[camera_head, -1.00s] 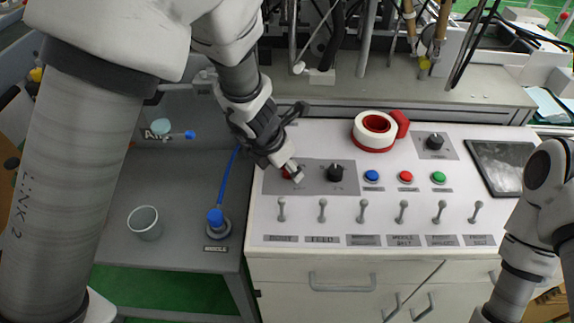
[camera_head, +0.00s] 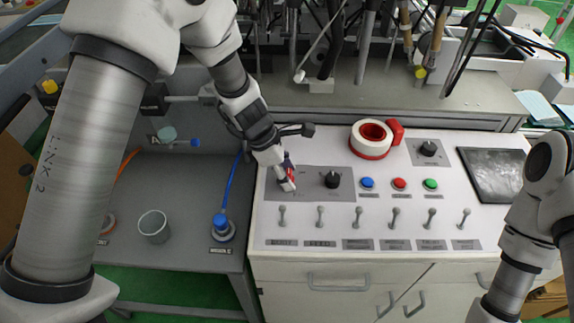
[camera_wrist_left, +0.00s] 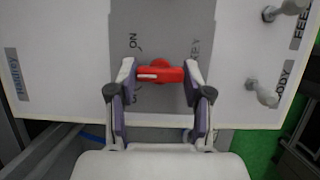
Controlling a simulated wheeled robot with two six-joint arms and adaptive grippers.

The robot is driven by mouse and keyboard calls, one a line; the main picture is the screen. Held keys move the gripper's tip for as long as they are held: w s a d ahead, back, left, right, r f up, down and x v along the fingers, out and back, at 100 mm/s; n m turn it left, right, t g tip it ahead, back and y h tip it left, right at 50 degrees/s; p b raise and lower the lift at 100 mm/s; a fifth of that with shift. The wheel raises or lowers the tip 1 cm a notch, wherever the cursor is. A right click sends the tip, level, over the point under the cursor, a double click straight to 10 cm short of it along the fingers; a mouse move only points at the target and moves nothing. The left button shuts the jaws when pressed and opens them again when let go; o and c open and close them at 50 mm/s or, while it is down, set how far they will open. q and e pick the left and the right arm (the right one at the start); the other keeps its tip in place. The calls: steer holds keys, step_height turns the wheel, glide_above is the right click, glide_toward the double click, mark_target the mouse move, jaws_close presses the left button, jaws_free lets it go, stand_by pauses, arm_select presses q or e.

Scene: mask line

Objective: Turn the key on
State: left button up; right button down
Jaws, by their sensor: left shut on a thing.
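The red key (camera_wrist_left: 160,74) shows in the left wrist view, seated on a grey plate (camera_wrist_left: 150,30) with an "ON" mark beside it. It also shows in the head view as a small red patch (camera_head: 291,174) at the left of the control panel. My left gripper (camera_wrist_left: 159,74) is shut on the key, with one finger at each end of its bar. In the head view the left gripper (camera_head: 288,180) reaches down to the panel and partly hides the key. My right arm (camera_head: 530,230) shows at the right edge, but its gripper is out of view.
Several toggle switches (camera_head: 357,216) line the panel front. A roll of tape (camera_head: 371,139) sits behind. A cup (camera_head: 154,227) stands on the left table.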

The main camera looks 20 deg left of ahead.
arm_select(q)
steer(key=m+g+p, duration=0.1)
steer(key=m+p, duration=0.2)
steer(key=m, duration=0.1)
steer(key=shift+w+r+m+g+p, duration=0.1)
steer(key=shift+r+m+g+p, duration=0.1)
steer(key=shift+m+g+p, duration=0.15)
steer(key=shift+f+m+g+p, duration=0.1)
steer(key=shift+m+g+p, duration=0.55)
steer(key=shift+m, duration=0.5)
steer(key=shift+w+f+m+g+p, duration=0.1)
steer(key=shift+m+g+p, duration=0.3)
steer(key=shift+m, duration=0.7)
steer(key=o, duration=1.2)
steer(key=shift+c, duration=0.2)
steer(key=shift+y, duration=0.3)
